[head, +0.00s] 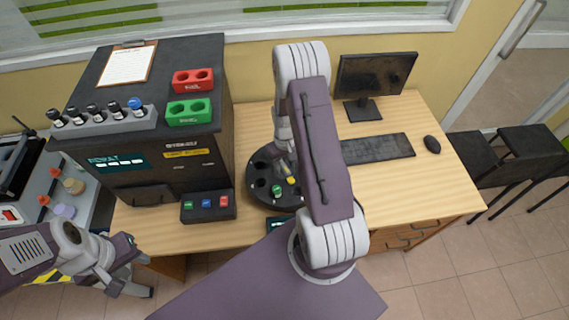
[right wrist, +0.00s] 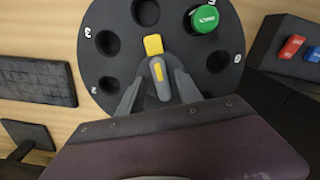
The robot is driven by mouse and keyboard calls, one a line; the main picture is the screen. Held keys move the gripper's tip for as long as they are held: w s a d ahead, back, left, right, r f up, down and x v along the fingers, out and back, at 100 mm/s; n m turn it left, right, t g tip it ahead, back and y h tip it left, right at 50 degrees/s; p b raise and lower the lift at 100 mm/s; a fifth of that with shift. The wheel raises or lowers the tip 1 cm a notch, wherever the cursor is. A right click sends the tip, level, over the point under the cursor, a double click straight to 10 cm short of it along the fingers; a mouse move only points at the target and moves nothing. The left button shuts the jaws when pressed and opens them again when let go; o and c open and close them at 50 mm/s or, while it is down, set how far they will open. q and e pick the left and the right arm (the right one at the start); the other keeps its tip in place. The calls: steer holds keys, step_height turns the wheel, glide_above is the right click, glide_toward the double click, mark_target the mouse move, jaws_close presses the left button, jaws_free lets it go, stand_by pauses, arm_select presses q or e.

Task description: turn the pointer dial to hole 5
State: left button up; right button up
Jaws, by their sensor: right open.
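The round black dial plate (head: 258,193) lies on the wooden desk, partly hidden by my right arm. In the right wrist view the dial (right wrist: 118,65) shows several dark holes with white numbers; 2 and 3 are readable on the left. A green-capped vial (right wrist: 203,18) sits in an upper-right hole. The yellow-tipped pointer (right wrist: 153,45) is at the dial's middle, its tip towards the top of that view. My right gripper (right wrist: 158,72) is open, with its fingers on either side of the pointer. My left gripper (head: 128,283) is off the desk's front left; its opening is unclear.
A button box (head: 208,207) with green, blue and red buttons stands left of the dial, before a large black machine (head: 150,165). A keyboard (head: 377,149), mouse (head: 432,145) and monitor (head: 375,75) are to the right. The desk's right front is clear.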

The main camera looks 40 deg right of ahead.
steer(key=shift+w+a+f, duration=0.15)
jaws_close()
steer(key=shift+m, duration=0.4)
steer(key=m, duration=0.3)
steer(key=shift+m, duration=0.4)
steer(key=shift+m+p, duration=0.3)
steer(key=shift+m, duration=1.8)
